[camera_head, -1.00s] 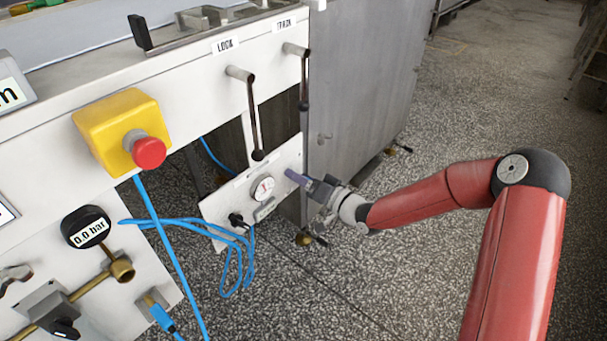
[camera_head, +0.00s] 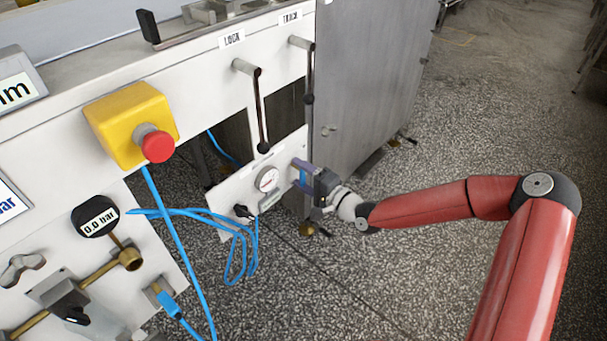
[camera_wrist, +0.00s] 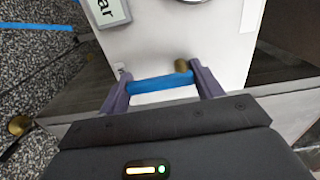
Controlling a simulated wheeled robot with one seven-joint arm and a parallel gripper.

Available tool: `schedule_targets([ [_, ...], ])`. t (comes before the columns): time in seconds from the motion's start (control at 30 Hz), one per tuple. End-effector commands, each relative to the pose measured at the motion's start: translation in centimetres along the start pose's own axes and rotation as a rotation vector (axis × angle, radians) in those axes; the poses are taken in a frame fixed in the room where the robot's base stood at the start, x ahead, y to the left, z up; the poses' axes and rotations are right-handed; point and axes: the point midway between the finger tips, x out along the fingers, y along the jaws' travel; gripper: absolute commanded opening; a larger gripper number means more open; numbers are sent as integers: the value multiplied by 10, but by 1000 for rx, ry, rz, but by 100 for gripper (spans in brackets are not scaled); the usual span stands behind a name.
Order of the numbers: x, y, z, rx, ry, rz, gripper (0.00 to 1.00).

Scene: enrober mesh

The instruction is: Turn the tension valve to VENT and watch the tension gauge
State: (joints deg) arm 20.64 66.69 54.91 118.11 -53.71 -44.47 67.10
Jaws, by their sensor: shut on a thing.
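The tension valve shows in the wrist view as a blue lever (camera_wrist: 162,83) with a brass stem (camera_wrist: 181,66). My gripper (camera_wrist: 162,88) has its two purple fingers at the lever's two ends and is shut on it. In the head view my gripper (camera_head: 301,174) is at the right end of a small white panel (camera_head: 232,190), with a bit of blue between its fingers. A round white gauge (camera_head: 267,178), apparently the tension gauge, is on that panel just left of my gripper. Its needle is too small to read. No VENT marking is legible.
LOCK (camera_head: 262,105) and TRACK (camera_head: 309,75) levers hang above the panel. A red stop button (camera_head: 157,145) on a yellow box, a 0.0 bar gauge (camera_head: 96,216) and blue cables (camera_head: 235,225) are at left. A grey metal cabinet (camera_head: 365,80) stands behind. Open floor lies right.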

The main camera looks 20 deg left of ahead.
Motion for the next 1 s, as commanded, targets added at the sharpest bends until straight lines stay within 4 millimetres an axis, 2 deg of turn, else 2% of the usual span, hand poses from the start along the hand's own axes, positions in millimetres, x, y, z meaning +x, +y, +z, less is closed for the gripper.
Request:
schedule_targets([
  [0.6,-1,1,1,47,2,3,43],
  [0.63,-1,1,1,47,2,3,67],
  [0.77,0,1,1,45,1,2,84],
  [0.8,0,1,1,45,1,2,87],
  [1.0,0,0,1,43,1,1,87],
])
